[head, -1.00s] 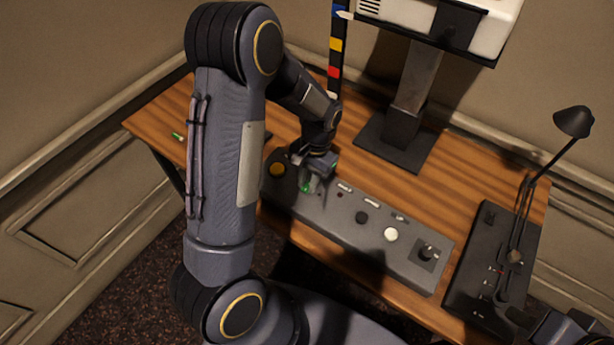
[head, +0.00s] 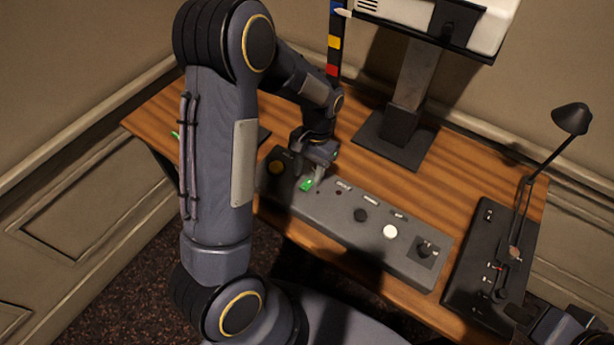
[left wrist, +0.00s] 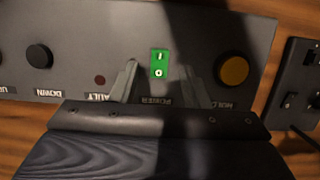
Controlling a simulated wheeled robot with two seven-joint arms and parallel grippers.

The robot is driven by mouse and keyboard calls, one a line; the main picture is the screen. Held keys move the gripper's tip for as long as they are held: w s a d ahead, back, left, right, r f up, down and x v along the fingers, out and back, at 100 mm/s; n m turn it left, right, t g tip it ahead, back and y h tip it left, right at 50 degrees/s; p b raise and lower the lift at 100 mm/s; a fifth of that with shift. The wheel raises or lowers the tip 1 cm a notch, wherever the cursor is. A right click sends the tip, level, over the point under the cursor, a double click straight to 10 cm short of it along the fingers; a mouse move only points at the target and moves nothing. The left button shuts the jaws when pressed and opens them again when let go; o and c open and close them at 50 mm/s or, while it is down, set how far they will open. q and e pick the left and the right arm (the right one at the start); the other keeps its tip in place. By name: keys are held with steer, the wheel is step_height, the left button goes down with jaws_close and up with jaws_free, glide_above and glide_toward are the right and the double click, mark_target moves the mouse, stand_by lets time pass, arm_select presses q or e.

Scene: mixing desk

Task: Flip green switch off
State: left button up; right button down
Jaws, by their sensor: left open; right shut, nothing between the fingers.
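The green switch (head: 306,185) is a small lit rocker near the left end of the long grey control panel (head: 335,212). In the left wrist view the green switch (left wrist: 160,63) shows its two marks, a line and a circle. My left gripper (head: 315,175) is open and empty, pointing down over the panel right at the switch. In the wrist view its fingers (left wrist: 160,75) stand on either side of the switch, with the switch visible between them. Contact cannot be told. My right gripper (head: 522,314) is shut at the lower right, partly cut off.
The panel also bears a yellow button (head: 277,167), a black knob (head: 361,215), a white button (head: 390,232) and a small joystick (head: 427,249). A black box (head: 490,262) and lamp (head: 571,118) are at the right. A monitor stand (head: 400,125) stands behind.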

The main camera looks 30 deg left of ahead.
mark_target(311, 181)
arm_select(q)
steer(key=v, duration=0.5)
steer(key=shift+r, duration=0.15)
steer(key=s+d+r+n+t+h, duration=0.1)
steer(key=s+r+t, duration=0.3)
steer(key=s, duration=0.5)
steer(key=s+d+r+n+t+h, duration=0.1)
steer(key=s+d+r+t+h, duration=0.2)
steer(key=s+r, duration=0.5)
steer(key=shift+s+t, duration=0.8)
steer(key=shift+s, duration=0.3)
